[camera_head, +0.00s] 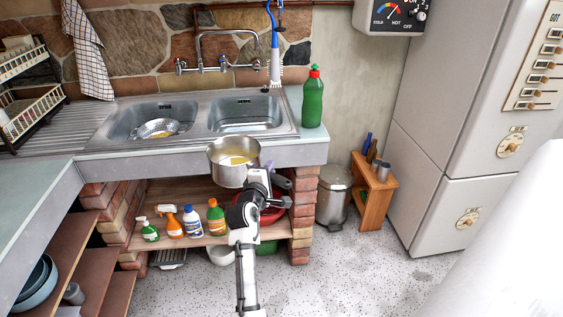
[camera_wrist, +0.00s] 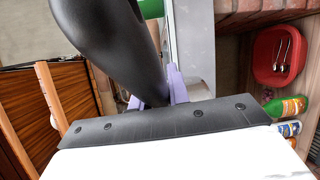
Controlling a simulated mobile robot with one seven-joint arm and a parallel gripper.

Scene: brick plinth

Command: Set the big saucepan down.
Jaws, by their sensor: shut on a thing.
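The big saucepan (camera_head: 224,174) is a steel pot with something yellow inside. In the head view it hangs roughly level in front of the sink's front edge, and I cannot tell whether it touches that edge. My gripper (camera_head: 262,177) is at its near right side, shut on its handle. In the wrist view a thick black handle (camera_wrist: 112,38) runs down between the purple fingers of my gripper (camera_wrist: 160,95). The pot's body does not show clearly there.
The double sink (camera_head: 190,102) holds a colander (camera_head: 158,128) in its left basin. A green bottle (camera_head: 313,100) stands on the counter's right end. Cleaning bottles (camera_head: 192,220) stand on the shelf below. A red basin (camera_wrist: 268,70) shows in the wrist view. A bin (camera_head: 333,193) stands right.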

